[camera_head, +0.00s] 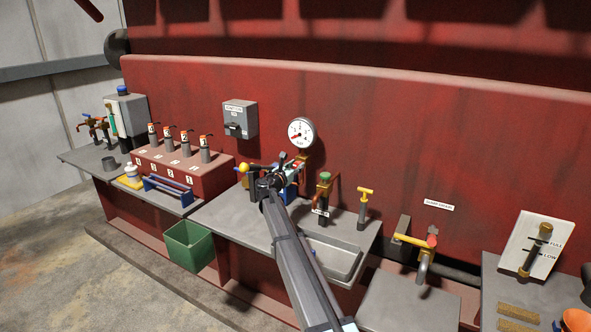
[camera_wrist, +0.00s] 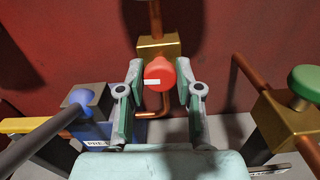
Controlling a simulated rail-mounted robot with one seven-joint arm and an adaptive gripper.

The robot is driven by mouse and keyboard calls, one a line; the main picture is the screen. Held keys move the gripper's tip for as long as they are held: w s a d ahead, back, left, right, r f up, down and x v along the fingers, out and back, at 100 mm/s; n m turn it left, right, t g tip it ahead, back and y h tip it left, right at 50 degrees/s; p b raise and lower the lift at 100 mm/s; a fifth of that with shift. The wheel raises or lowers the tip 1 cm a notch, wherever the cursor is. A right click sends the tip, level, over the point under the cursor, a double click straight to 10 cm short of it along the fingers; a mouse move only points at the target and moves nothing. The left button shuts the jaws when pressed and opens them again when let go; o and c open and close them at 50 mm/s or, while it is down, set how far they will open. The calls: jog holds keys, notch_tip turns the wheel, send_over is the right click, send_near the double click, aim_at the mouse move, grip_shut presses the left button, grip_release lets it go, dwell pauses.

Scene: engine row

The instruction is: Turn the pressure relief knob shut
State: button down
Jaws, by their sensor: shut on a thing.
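A red round knob (camera_wrist: 160,72) with a white mark sits on a brass block (camera_wrist: 159,45) in the wrist view, on a copper pipe. My gripper (camera_wrist: 158,82) has one finger on each side of the knob and is shut on it. A label starting "PRE" (camera_wrist: 98,143) is partly covered by my left finger in the wrist view.
A green knob (camera_wrist: 305,81) on a brass block is close right. Further along are a yellow T-handle (camera_head: 365,192) and a sink (camera_head: 331,258).

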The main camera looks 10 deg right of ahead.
jog(key=m+b, duration=0.1)
jog(key=b, duration=0.1)
jog(key=m+b, duration=0.1)
jog(key=b, duration=0.1)
jog(key=shift+f+m+b, duration=0.3)
jog(key=shift+m+b, duration=0.05)
jog(key=shift+m, duration=0.05)
jog(key=m+b, duration=0.7)
jog(key=b, duration=0.2)
jog(key=m+b, duration=0.7)
jog(key=b, duration=0.2)
jog(key=shift+d+r, duration=0.15)
jog(key=shift+s+m, duration=0.1)
jog(key=shift+m, duration=0.2)
jog(key=c, duration=0.8)
grip_release()
